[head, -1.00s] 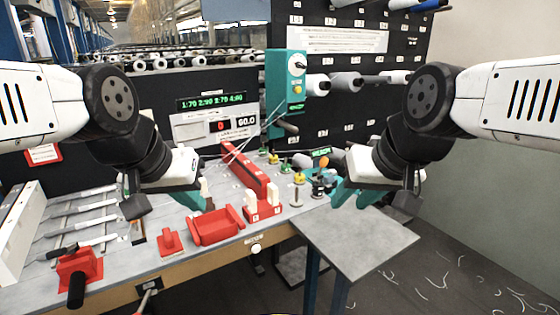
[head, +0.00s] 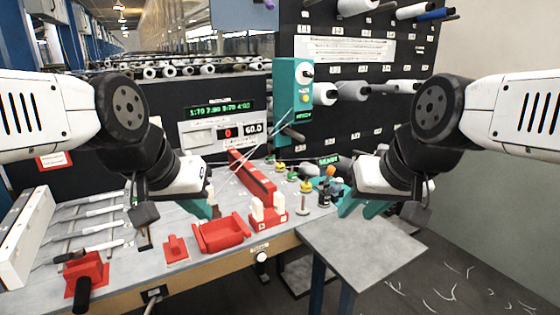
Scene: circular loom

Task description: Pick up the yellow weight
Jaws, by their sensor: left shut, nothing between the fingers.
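Small weights with yellow and green parts stand in a row on the table, right of the long red bar. A yellow one (head: 306,186) is at the near end of the coloured ones, but details are too small to tell. My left gripper (head: 213,210) is shut and empty above the table, left of the row and behind the red tray. My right gripper (head: 358,209) shows two teal fingers apart, with nothing seen between them. It is right of the row, near the grey side table. Neither gripper touches a weight.
A teal control box (head: 292,95) stands behind. The grey side table (head: 360,250) is bare.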

